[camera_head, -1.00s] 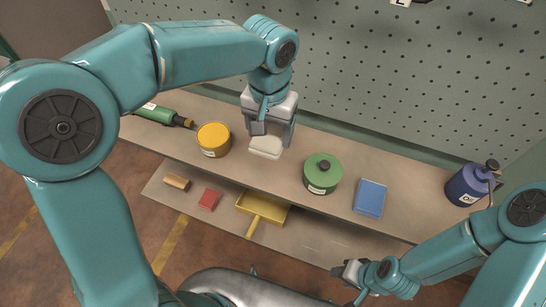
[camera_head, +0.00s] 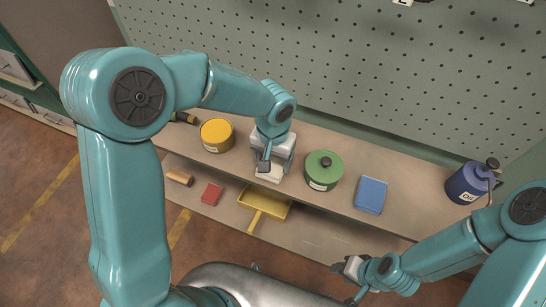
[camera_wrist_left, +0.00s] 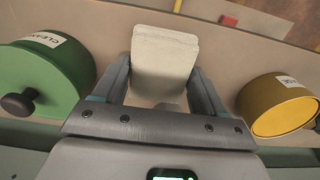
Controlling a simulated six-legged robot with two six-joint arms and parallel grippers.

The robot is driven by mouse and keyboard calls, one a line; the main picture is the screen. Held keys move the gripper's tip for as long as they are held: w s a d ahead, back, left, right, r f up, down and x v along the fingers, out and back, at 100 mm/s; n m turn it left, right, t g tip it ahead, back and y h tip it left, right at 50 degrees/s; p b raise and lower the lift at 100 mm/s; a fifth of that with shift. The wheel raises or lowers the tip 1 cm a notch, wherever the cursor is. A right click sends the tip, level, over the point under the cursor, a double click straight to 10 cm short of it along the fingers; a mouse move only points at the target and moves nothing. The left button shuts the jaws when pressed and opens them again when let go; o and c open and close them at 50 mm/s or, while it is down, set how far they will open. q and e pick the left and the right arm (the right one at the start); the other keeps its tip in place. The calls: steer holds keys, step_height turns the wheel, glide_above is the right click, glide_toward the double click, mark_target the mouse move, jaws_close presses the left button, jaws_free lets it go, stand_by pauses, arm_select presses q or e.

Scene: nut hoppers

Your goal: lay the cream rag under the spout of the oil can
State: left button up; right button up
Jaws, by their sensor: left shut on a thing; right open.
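The cream rag (camera_head: 270,173) is a folded pale cloth between the fingers of my left gripper (camera_head: 273,165). In the left wrist view the rag (camera_wrist_left: 164,62) fills the space between the two fingers. My left gripper is shut on it, over the upper shelf between the yellow tin and the green tin. I cannot tell whether the rag touches the shelf. The blue oil can (camera_head: 467,184), with a dark cap and a thin spout, stands at the right end of the upper shelf. My right gripper (camera_head: 350,270) is open and empty, low in front of the shelves.
A yellow tin (camera_head: 216,136), a green tin (camera_head: 322,171) and a blue box (camera_head: 371,195) stand on the upper shelf (camera_head: 410,215). The lower shelf holds a yellow dustpan (camera_head: 272,202), a red block (camera_head: 212,194) and a brown block (camera_head: 179,177). Shelf space is clear between blue box and oil can.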

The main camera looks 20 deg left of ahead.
arm_select(q)
steer(key=shift+w+f, duration=0.1)
steer(key=shift+f, duration=0.1)
steer(key=o, duration=1)
steer(key=shift+w, duration=0.15)
steer(key=shift+o, duration=0.2)
steer(key=shift+s+r, duration=0.1)
steer(key=shift+s, duration=0.1)
